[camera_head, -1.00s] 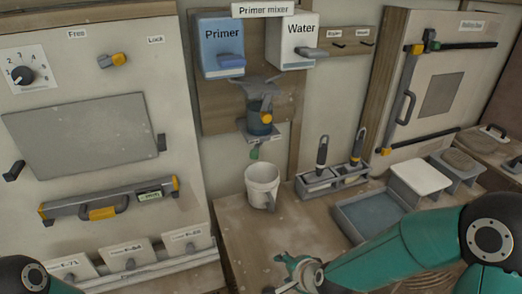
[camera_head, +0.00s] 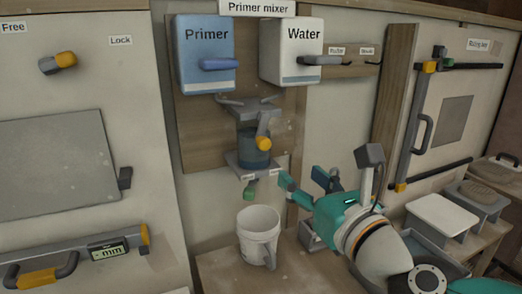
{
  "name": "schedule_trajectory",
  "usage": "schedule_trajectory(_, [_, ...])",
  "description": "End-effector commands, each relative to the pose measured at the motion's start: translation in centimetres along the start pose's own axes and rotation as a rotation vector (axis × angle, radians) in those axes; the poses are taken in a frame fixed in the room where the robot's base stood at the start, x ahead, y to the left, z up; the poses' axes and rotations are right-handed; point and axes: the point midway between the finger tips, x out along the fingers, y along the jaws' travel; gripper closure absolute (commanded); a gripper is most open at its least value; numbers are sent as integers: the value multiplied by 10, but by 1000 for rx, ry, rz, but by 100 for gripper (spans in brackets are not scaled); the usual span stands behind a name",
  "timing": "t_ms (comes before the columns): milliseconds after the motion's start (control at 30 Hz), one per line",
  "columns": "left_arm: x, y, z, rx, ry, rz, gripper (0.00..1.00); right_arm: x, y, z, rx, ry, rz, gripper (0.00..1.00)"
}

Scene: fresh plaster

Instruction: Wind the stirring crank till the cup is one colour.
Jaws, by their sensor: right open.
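The primer mixer is on the wall below the Primer tank (camera_head: 205,50) and the Water tank (camera_head: 291,48). Its clear cup (camera_head: 252,160) holds bluish liquid; I cannot tell whether it is a single colour. The stirring crank, a grey arm with a yellow knob (camera_head: 263,143), hangs down in front of the cup. A small green piece (camera_head: 249,192) is below the mixer. My right gripper (camera_head: 304,180) is open and empty, to the right of and lower than the crank knob, apart from it. My left gripper is out of view.
A white bucket (camera_head: 258,236) stands on the bench below the mixer, close to my right gripper's left finger. My right arm hides part of the brush holder and the blue tray (camera_head: 428,247).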

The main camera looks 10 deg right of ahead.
Motion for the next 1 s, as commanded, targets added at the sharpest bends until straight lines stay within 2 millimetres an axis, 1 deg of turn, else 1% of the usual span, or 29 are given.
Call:
schedule_trajectory(233, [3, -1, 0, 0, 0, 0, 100, 51, 4, -4, -5, 7, 8, 47])
schedule_trajectory(500, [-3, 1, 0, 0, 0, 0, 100, 110, 6, -2, -6, 7, 12, 47])
schedule_trajectory(600, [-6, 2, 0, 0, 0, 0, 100, 128, 6, -2, -6, 7, 12, 47])
schedule_trajectory(700, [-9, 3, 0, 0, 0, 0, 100, 142, 7, -1, -7, 6, 12, 47])
schedule_trajectory(800, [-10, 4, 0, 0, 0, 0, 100, 151, 7, -2, -6, 6, 13, 47])
schedule_trajectory(1000, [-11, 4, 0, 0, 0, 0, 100, 158, 7, -2, -6, 4, 13, 47])
